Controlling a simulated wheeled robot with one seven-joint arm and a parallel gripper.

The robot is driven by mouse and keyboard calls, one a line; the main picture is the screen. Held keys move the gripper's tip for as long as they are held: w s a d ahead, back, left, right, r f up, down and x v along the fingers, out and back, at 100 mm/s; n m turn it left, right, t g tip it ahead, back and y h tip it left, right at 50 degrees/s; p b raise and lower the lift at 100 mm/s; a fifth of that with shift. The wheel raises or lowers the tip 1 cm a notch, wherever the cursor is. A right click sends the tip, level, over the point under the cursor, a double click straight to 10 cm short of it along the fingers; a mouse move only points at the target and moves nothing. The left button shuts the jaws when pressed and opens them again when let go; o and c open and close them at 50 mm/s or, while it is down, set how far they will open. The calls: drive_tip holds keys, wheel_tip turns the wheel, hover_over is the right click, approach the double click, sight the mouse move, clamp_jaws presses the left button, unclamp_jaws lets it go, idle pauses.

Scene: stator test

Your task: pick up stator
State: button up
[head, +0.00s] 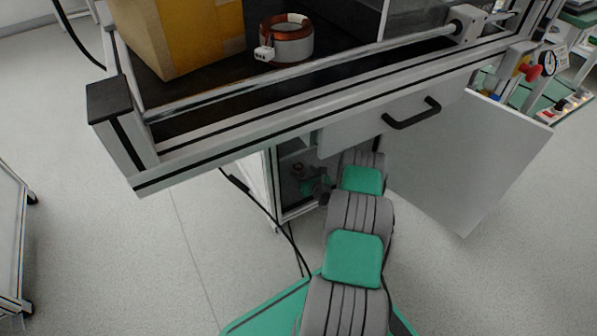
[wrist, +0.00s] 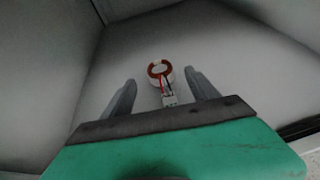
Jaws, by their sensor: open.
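In the wrist view a stator (wrist: 160,69), a copper-coloured ring on a pale body with red and dark wires and a white connector (wrist: 168,100), rests on a grey surface inside a cabinet. My gripper (wrist: 160,76) is open, with one finger on each side of the stator in the picture and neither visibly touching it. In the head view my arm reaches into the open cabinet under the bench, and my gripper is small and partly hidden there. Another stator (head: 291,42), a copper-topped ring with a white connector, sits on the dark bench top.
A yellow-brown box (head: 185,35) stands on the bench left of that stator. The bench's metal frame and a drawer with a black handle (head: 411,113) overhang my arm. An open cabinet door (head: 470,165) is on the right. Cabinet walls enclose my gripper closely.

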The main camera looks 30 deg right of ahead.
sight(301, 170)
drive_tip(key=b+x, duration=0.2)
drive_tip(key=x, duration=0.2)
drive_tip(key=shift+w+f, duration=0.1)
drive_tip(key=shift+f, duration=0.2)
drive_tip(key=shift+w, duration=0.1)
drive_tip(key=shift+r, duration=0.15)
clamp_jaws()
